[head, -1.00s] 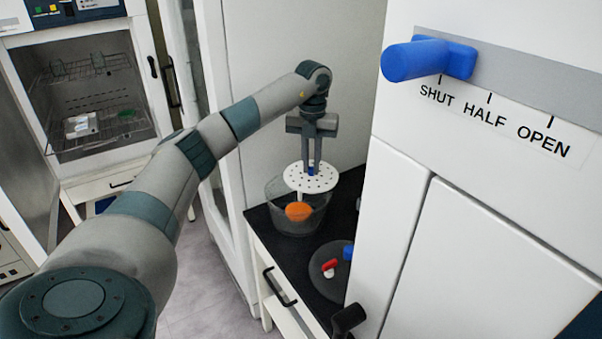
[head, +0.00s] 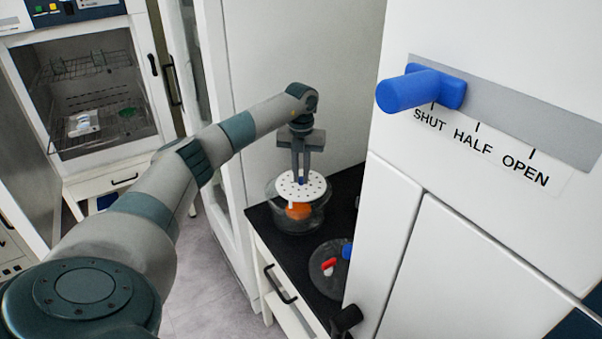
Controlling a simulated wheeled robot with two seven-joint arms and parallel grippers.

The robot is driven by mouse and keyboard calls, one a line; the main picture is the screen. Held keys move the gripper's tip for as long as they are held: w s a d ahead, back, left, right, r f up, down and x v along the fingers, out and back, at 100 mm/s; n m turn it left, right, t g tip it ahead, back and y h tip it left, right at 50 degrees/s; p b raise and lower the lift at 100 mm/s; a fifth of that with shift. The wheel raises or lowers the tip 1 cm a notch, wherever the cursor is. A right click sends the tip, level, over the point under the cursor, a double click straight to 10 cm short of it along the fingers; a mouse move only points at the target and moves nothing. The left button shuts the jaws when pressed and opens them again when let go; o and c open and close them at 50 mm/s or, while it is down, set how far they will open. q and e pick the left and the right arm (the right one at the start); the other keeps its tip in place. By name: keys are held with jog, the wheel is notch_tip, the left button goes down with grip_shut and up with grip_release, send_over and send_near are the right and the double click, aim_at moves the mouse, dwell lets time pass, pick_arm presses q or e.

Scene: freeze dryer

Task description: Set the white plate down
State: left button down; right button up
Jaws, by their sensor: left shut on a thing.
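The plate is at the mouth of a clear glass bowl (head: 288,222) on a black counter. Whether it touches the bowl's rim I cannot tell. An orange thing (head: 299,211) shows beneath the plate, inside the bowl. My right gripper is not in view.
A grey round lid (head: 330,262) with red-and-white and blue parts lies on the black counter (head: 318,290). A white cabinet with a blue lever (head: 408,92), marked SHUT, HALF and OPEN, stands close on the right. A glass-fronted cabinet (head: 152,130) stands at the left.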

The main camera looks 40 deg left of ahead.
pick_arm(q)
jog(key=shift+f, duration=0.4)
jog(key=shift+f, duration=0.35)
jog(key=shift+f+b, duration=0.25)
jog(key=shift+b, duration=0.05)
jog(key=c, duration=1.7)
grip_release()
jog(key=shift+c, duration=0.2)
